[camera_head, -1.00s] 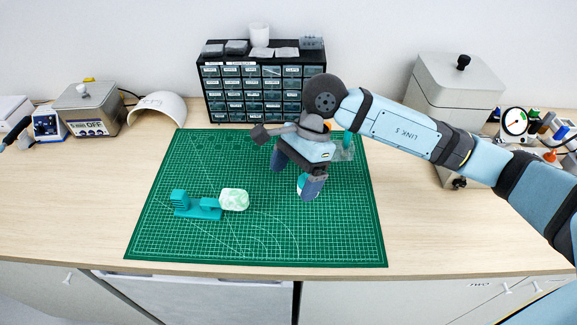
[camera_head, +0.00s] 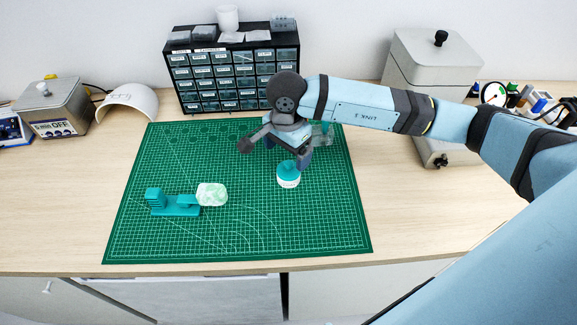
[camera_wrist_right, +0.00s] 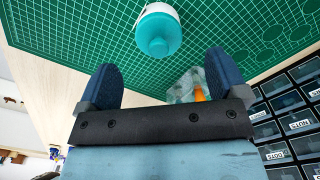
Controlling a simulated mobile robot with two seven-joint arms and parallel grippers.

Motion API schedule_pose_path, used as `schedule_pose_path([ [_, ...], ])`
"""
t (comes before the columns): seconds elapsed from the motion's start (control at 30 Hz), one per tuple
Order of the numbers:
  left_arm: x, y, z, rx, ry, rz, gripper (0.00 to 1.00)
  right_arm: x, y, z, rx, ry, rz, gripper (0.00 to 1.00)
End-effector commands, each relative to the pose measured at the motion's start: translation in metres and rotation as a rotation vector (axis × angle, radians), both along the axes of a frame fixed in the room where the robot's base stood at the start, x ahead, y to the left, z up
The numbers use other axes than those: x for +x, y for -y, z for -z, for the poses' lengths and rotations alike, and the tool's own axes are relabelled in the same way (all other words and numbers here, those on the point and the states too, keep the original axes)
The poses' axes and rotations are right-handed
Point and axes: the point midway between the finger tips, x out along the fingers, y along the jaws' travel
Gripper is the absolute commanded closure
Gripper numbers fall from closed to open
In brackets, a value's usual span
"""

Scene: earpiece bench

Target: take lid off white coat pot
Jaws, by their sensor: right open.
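The white coat pot (camera_head: 289,182) stands upright on the green mat, right of its middle, with its teal lid (camera_head: 288,168) on. In the right wrist view the pot (camera_wrist_right: 160,10) and its teal lid (camera_wrist_right: 158,36) show at the top, beyond the fingertips. My right gripper (camera_head: 287,150) is open, just behind the pot in the head view and apart from it. In the right wrist view its two blue fingers (camera_wrist_right: 163,72) are spread with nothing between them. My left gripper is not in view.
A teal stand (camera_head: 174,205) holding a pale green-white block (camera_head: 212,194) sits at left on the cutting mat (camera_head: 240,240). A clear container (camera_head: 324,132) stands close to my right gripper. A drawer cabinet (camera_head: 233,75) is behind. The mat's front is free.

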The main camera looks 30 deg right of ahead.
Motion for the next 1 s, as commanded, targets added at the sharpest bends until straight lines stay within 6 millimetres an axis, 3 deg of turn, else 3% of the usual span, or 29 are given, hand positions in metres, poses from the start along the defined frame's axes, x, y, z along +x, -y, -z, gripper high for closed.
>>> schedule_pose_path([
  [0.3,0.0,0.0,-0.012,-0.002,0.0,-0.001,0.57,-0.003,-0.001,0.043,0.001,-0.004,0.0,0.08],
  [0.6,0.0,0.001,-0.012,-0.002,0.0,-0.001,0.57,-0.003,-0.001,0.05,0.001,-0.001,0.0,0.08],
  [0.83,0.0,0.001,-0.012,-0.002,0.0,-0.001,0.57,-0.003,-0.001,0.05,0.001,-0.001,0.0,0.59],
  [1.0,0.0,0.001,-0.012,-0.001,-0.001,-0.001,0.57,-0.003,-0.001,0.05,0.001,-0.001,0.0,0.62],
])
